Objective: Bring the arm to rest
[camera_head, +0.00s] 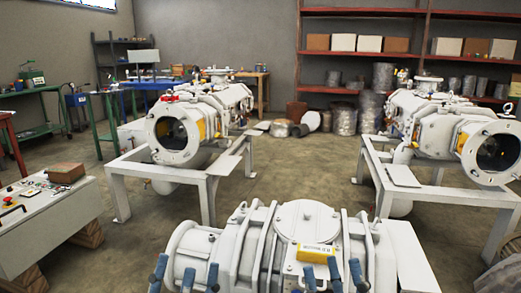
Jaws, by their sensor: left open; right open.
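My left gripper (185,274) shows at the bottom edge of the head view, left of centre, with blue fingers spread apart. It is open, and I see nothing held in it. My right gripper (333,273) shows at the bottom edge, right of centre, also with blue fingers apart and nothing visible between them. Both appear in front of the near side of a white screw vacuum pump (306,222). I cannot tell whether any finger touches it. The arms behind the fingers are out of frame.
A second pump (178,135) stands on a white frame at left, and a third (436,125) at right. A control desk (50,225) with a brown box (66,173) is at the left edge. Red shelves (357,88) line the back wall. Open floor (290,170) lies between the pumps.

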